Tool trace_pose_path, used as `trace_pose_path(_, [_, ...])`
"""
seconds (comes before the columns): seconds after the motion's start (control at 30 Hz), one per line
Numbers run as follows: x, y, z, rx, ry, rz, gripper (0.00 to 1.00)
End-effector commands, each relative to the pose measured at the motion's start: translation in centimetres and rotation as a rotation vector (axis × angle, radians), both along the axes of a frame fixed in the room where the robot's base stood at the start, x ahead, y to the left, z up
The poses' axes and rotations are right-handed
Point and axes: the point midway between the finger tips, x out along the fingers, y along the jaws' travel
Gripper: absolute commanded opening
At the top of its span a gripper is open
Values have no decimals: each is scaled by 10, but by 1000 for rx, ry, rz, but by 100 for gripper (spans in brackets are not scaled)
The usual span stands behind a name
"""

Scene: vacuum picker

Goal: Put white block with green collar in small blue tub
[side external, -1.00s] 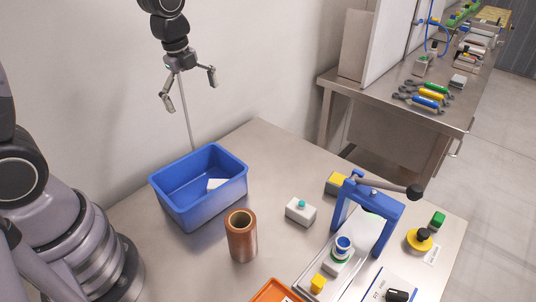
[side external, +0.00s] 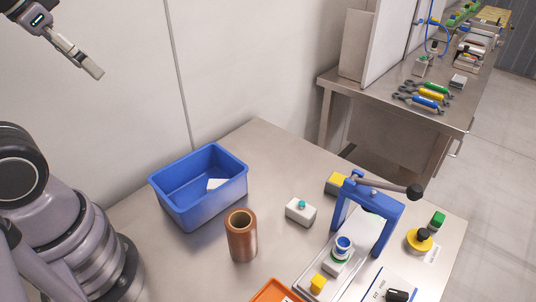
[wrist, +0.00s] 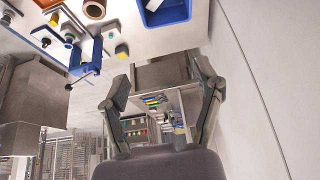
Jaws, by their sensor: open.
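A white block with a green collar (side external: 338,259) and a blue-and-white round top stands on the metal plate at the blue frame. Another white block with a teal knob (side external: 300,212) stands on the open table. The blue tub (side external: 200,207) is at the table's back left with a small white piece inside; part of it shows in the wrist view (wrist: 165,12). In the wrist view my gripper (wrist: 163,90) is open and empty.
A brown cylinder (side external: 242,240) stands in front of the tub. A blue frame with a black-knobbed lever (side external: 378,208) rises over the metal plate. An orange tray (side external: 272,291) is at the front edge. A yellow piece (side external: 423,240) lies right. A second bench (side external: 400,110) stands behind.

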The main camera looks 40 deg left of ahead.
Motion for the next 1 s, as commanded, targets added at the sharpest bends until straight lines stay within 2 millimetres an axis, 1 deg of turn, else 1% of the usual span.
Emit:
trace_pose_path(0.13, [3, 0, 0, 4, 5, -7, 66])
trace_pose_path(0.23, [16, 0, -3, 20, 31, -42, 66])
trace_pose_path(0.27, [22, -1, -5, 28, 45, -60, 66])
trace_pose_path(0.37, [53, -2, -18, 65, 103, -147, 66])
trace_pose_path(0.4, [68, -3, -26, 81, 130, -189, 66])
trace_pose_path(0.47, [89, -4, -40, 105, 169, -257, 66])
trace_pose_path(0.5, [103, -5, -51, 120, 194, -303, 66])
trace_pose_path(0.57, [123, -6, -70, 140, 232, -373, 66])
trace_pose_path(0.6, [135, -7, -84, 152, 256, -419, 66])
trace_pose_path(0.67, [152, -9, -108, 168, 293, -490, 66])
trace_pose_path(0.73, [169, -11, -139, 183, 334, -573, 66])
trace_pose_path(0.77, [174, -12, -152, 189, 351, -607, 66])
trace_pose_path(0.8, [181, -13, -170, 195, 372, -650, 66])
trace_pose_path(0.9, [191, -15, -210, 206, 414, -745, 66])
trace_pose_path(1.0, [196, -16, -239, 212, 442, -812, 66])
